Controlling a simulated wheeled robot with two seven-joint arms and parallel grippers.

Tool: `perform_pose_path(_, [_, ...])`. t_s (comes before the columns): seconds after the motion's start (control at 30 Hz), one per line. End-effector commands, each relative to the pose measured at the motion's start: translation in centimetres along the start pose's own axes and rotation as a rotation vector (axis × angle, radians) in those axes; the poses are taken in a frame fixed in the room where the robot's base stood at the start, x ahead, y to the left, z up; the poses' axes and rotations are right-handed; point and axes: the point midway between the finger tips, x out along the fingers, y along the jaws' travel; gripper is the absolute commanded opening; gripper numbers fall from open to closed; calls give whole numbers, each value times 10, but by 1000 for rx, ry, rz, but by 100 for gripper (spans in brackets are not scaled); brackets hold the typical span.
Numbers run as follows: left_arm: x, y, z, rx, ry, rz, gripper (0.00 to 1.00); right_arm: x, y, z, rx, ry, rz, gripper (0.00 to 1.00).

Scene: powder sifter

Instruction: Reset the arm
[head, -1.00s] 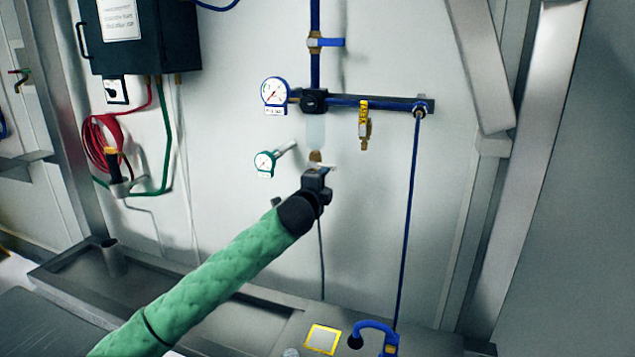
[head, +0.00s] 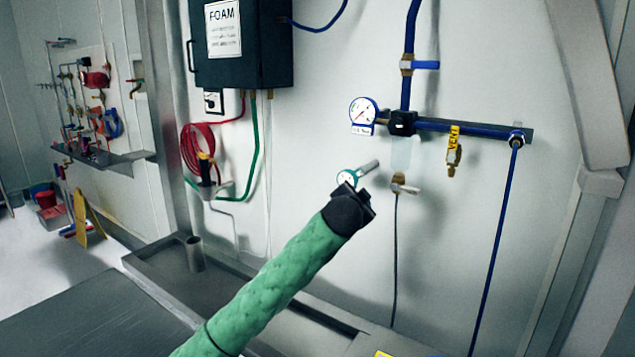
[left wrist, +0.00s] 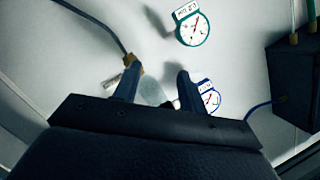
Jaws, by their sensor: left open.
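My left arm, in a green sleeve, comes in from the bottom of the head view. Its black gripper (head: 362,197) is up in front of the white wall, below the green-rimmed gauge (head: 347,180) and to the left of a small brass valve (head: 399,182). In the left wrist view the two fingers of my left gripper (left wrist: 158,82) stand apart, with nothing held between them. The brass valve (left wrist: 131,62) shows beside the left finger there, and a translucent bowl (left wrist: 152,92) shows beyond the gap. My right gripper is in neither view.
Blue pipework with a blue-rimmed gauge (head: 363,113) and a yellow-tagged vent valve (head: 454,150) is on the wall. A dark FOAM box (head: 240,60) hangs left, above a red hose coil (head: 199,150). A metal trough (head: 160,268) runs along the wall's foot.

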Motion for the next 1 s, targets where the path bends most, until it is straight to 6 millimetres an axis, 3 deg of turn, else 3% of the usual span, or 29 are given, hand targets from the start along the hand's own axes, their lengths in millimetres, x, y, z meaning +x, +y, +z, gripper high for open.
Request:
perform_pose_path(0.27, [-5, 22, 96, -214, -139, 43, 42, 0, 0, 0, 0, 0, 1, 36])
perform_pose_path(0.47, [-17, 54, 179, -349, -256, 77, 42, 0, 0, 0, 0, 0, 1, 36])
perform_pose_path(0.77, [-51, 117, 302, -495, -427, 126, 42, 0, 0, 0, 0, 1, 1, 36])
perform_pose_path(1.0, [-94, 177, 396, -586, -561, 162, 42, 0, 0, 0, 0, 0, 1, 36])
